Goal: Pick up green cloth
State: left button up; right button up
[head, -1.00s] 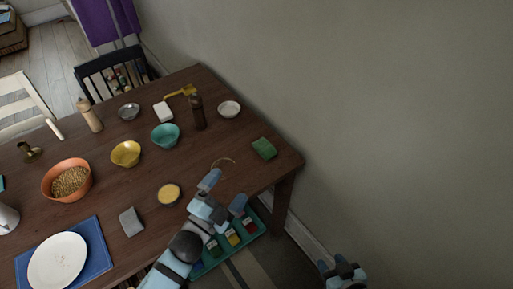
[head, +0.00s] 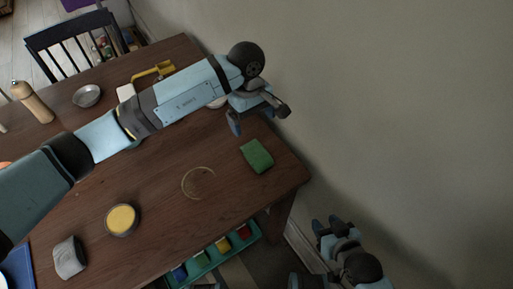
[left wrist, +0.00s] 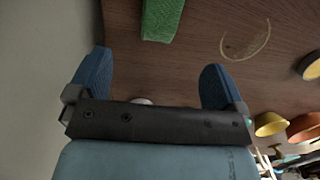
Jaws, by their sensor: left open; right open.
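The green cloth (head: 257,156) is a small folded block lying on the brown wooden table (head: 165,215), near its right corner beside the wall. My left gripper (head: 258,117) is open and empty above the table's far right edge, just beyond the cloth and apart from it. In the left wrist view the cloth (left wrist: 162,18) shows at the top, ahead of the gap between the two blue fingers (left wrist: 156,80). My right gripper (head: 327,224) is open and empty, low at the right, off the table by the wall.
A ring stain (head: 198,183) marks the tabletop left of the cloth. A yellow-filled bowl (head: 122,220) and a grey cloth (head: 70,257) lie further left. A teal tray with coloured items (head: 210,256) is below the table edge. The wall (head: 400,110) stands close on the right.

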aim_at(257, 150)
pick_arm(q)
jog(key=f, duration=0.4)
jog(key=s+f, duration=0.1)
jog(key=f, duration=0.3)
jog(key=d+f, duration=0.1)
jog(key=f, duration=0.4)
jog(key=shift+s+f, duration=0.1)
jog(key=shift+s, duration=0.2)
jog(key=c, duration=1)
